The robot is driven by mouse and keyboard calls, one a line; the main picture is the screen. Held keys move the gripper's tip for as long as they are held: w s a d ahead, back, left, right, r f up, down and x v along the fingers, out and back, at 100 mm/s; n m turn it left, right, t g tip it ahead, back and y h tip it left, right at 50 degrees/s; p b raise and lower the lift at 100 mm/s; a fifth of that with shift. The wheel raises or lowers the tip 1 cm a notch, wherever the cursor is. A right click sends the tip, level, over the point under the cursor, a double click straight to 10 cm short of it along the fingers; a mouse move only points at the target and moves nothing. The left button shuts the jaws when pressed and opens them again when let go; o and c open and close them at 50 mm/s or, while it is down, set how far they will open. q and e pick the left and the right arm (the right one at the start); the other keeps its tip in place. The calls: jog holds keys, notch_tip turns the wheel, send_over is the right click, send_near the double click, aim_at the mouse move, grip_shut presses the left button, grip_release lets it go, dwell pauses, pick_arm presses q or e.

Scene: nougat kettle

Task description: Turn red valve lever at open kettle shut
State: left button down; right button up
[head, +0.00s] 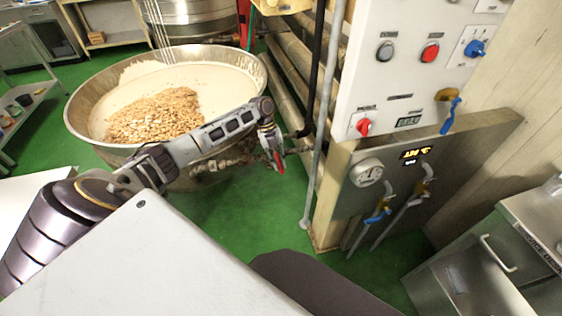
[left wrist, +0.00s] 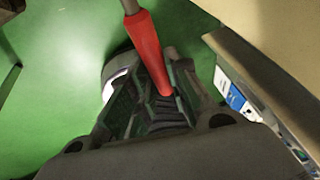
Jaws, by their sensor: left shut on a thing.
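The red valve lever (left wrist: 149,52) runs down between the fingers of my left gripper (left wrist: 158,85) in the left wrist view, its lower end deep in the jaws. In the head view the red lever (head: 279,162) shows as a small strip at the tip of my left gripper (head: 272,150), which is shut on it. The open kettle (head: 90,100) stands just left of and behind the gripper, holding white mass and a heap of nuts. The valve body behind the gripper is mostly hidden. My right gripper is not in view.
A control panel (head: 395,80) with knobs and a red switch (head: 364,126) stands right of the gripper. A lower metal panel (head: 450,165) carries blue-handled valves (head: 377,216). A vertical grey pipe (head: 322,120) rises close right of the gripper. Green floor (head: 225,220) is clear below.

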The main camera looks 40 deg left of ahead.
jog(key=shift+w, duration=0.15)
pick_arm(q)
jog(key=c, duration=1.3)
grip_release()
jog(key=shift+s, duration=0.1)
jog(key=shift+c, duration=0.2)
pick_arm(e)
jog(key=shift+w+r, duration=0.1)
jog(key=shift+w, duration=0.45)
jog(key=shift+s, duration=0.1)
pick_arm(q)
jog(key=shift+a+r, duration=0.25)
jog(key=shift+r, duration=0.2)
jog(key=v, duration=1.1)
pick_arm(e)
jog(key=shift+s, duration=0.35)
